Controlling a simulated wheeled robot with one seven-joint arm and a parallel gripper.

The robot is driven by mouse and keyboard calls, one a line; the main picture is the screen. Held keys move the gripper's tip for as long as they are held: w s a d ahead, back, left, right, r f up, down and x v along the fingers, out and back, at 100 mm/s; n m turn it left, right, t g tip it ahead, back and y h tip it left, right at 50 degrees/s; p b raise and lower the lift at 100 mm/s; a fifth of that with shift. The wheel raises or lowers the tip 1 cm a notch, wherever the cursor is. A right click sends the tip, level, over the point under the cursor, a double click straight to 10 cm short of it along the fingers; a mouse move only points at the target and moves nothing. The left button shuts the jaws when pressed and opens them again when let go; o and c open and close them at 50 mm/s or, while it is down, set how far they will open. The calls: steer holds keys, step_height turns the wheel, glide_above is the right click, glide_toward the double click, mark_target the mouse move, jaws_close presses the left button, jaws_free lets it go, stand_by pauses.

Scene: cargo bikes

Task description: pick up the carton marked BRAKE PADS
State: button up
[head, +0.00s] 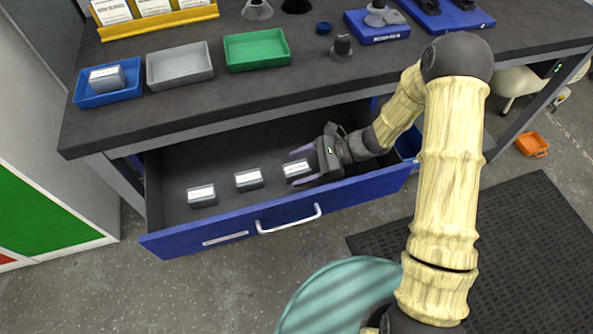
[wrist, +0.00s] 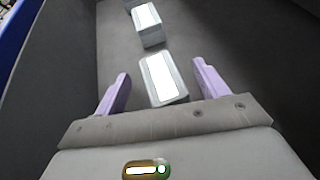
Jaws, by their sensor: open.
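Three small grey cartons with white labels stand in a row in the open drawer: a left one (head: 201,195), a middle one (head: 248,180) and a right one (head: 297,170). The label print is too small to read, so I cannot tell which is marked BRAKE PADS. My gripper (head: 303,165) is inside the drawer at the right carton. In the wrist view, my gripper (wrist: 160,88) has its lilac fingers spread, with the nearest carton (wrist: 163,78) between and just ahead of them and gaps on both sides. Another carton (wrist: 148,25) stands farther ahead.
The blue drawer (head: 225,232) has a raised front wall and a white handle (head: 290,222). The dark benchtop (head: 200,110) overhangs behind it. On it are a blue tray (head: 107,97) holding a similar carton, a grey tray (head: 180,67) and a green tray (head: 257,50).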

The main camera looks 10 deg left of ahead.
mark_target(302, 167)
steer(key=c, duration=1.2)
steer(key=shift+c, duration=0.2)
step_height(302, 167, up, 10)
steer(key=p, duration=0.2)
